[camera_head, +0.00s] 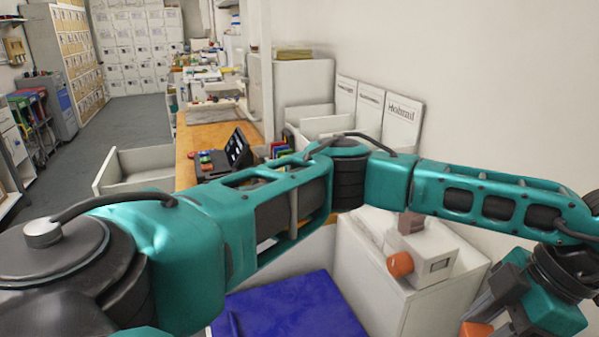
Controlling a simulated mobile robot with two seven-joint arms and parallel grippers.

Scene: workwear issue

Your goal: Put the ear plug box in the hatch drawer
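My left arm reaches across the picture from the lower left. Its gripper (492,318) points down at the bottom right, partly cut off by the frame edge. An orange object (478,329) shows at its fingers, mostly cut off; it may be the ear plug box, but I cannot tell whether it is gripped. A white open drawer (130,172) juts out left of the wooden counter. Another white open drawer (312,116) sits below a pale cabinet behind my arm. I cannot tell which is the hatch drawer. My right gripper is not in view.
A white cabinet (375,290) carries a pale device (428,252) with an orange-red round part, close to my forearm. A blue surface (290,310) lies below my arm. The wooden counter (205,135) holds a dark screen (238,148). Grey floor (110,125) is clear at left.

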